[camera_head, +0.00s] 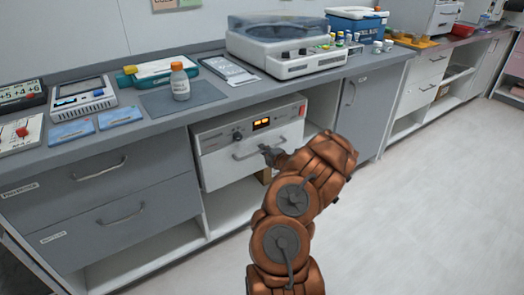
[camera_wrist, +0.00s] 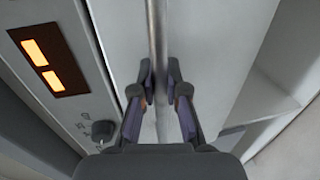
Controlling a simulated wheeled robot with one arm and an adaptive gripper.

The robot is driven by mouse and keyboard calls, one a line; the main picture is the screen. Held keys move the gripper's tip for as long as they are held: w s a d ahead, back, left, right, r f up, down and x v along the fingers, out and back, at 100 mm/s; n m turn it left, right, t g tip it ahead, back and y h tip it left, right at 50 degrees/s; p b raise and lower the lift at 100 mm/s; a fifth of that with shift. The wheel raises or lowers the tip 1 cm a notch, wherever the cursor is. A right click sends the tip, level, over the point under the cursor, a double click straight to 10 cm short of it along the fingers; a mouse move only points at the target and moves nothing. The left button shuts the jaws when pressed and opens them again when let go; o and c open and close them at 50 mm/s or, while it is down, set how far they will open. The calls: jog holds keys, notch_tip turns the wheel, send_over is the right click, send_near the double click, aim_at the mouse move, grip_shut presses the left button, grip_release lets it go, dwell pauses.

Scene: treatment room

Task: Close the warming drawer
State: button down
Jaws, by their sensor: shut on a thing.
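The warming drawer (camera_head: 228,168) is a pale front with a bar handle, set under the counter below a control panel (camera_head: 215,138) with a knob and a lit orange display. The front seems to stand a little out from the panel; how far is hard to tell. My gripper (camera_head: 268,153) is at the middle of the handle (camera_head: 243,156). In the wrist view, the fingers of my gripper (camera_wrist: 160,82) are shut on the handle bar (camera_wrist: 157,35), one on each side. The drawer front (camera_wrist: 205,40) fills the middle there, with the display (camera_wrist: 48,67) at left. The drawer's inside is hidden.
The counter above holds an orange-capped bottle (camera_head: 180,82) on a grey mat and a lidded device (camera_head: 275,45). Grey drawers (camera_head: 75,185) stand left, a grey cupboard (camera_head: 368,110) right. An open shelf (camera_head: 232,208) lies below. The floor (camera_head: 430,200) at right is clear.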

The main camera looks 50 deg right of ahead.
jog(key=c, duration=1.2)
grip_release()
jog(key=shift+w, duration=0.1)
jog(key=v, duration=1.2)
